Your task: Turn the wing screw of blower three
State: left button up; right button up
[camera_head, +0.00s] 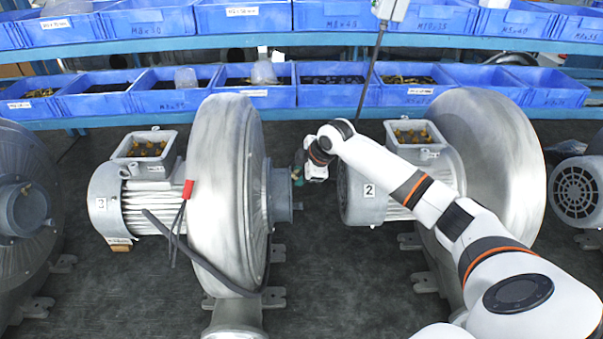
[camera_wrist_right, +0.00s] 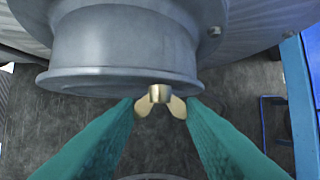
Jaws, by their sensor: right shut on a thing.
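Blower three (camera_head: 222,180) is the grey blower marked 3, left of centre in the head view. Its round outlet flange (camera_head: 281,195) faces right, and it fills the top of the right wrist view (camera_wrist_right: 125,45). A brass wing screw (camera_wrist_right: 158,95) sits at the flange's lower rim in the right wrist view. My right gripper (camera_head: 297,174) is at that flange in the head view. Its teal fingers (camera_wrist_right: 160,110) are shut on the wing screw, one on each side of the wings. The screw is too small to make out in the head view. My left gripper is not in view.
Blower two (camera_head: 490,165) stands close to the right, behind my right arm. Another blower (camera_head: 25,200) is at the left edge. Blue bins (camera_head: 325,92) line the shelves at the back.

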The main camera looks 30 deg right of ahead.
jog(key=shift+a+f, duration=0.1)
jog(key=shift+f, duration=0.05)
jog(key=o, duration=1)
jog(key=b+v, duration=0.3)
jog(key=v, duration=0.9)
jog(key=shift+w+b, duration=0.1)
jog(key=shift+b, duration=0.25)
